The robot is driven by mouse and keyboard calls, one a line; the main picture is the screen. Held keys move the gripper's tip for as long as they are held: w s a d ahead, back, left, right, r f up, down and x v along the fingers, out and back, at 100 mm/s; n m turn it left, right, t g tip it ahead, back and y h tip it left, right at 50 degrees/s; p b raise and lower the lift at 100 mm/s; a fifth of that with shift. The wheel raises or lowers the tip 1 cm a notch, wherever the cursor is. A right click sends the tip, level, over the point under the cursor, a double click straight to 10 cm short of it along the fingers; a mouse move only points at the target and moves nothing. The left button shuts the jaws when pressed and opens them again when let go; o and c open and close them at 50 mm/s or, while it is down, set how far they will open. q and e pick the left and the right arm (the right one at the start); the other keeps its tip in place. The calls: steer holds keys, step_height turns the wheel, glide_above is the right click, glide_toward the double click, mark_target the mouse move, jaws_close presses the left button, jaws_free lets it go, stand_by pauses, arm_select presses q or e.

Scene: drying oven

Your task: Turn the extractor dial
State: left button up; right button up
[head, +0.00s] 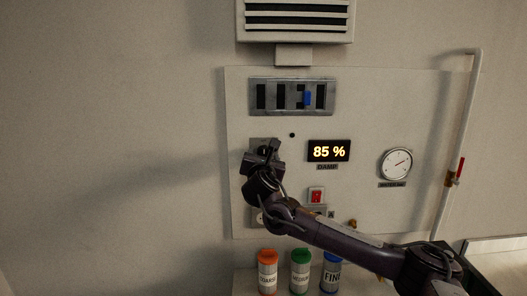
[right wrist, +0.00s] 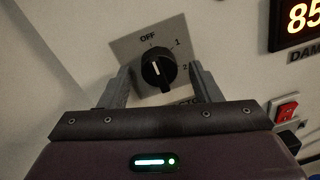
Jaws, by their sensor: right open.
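The extractor dial (right wrist: 158,72) is a round black knob with a white mark on a grey plate (right wrist: 125,50) labelled OFF, 1 and 2. In the head view my right gripper (head: 263,156) is in front of the plate and hides the dial. My left gripper is not in view.
The wall panel (head: 360,115) carries a display (head: 329,151) reading 85 %, a red switch (head: 316,195), a gauge (head: 397,163) and a slotted plate (head: 292,97). Orange-lidded (head: 267,272), green-lidded (head: 300,272) and blue-lidded (head: 331,272) jars stand below. A pipe (head: 464,130) runs at right.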

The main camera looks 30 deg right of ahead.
steer(key=shift+w, duration=0.2)
steer(key=shift+c, duration=0.2)
steer(key=c, duration=1)
steer(key=shift+o, duration=0.2)
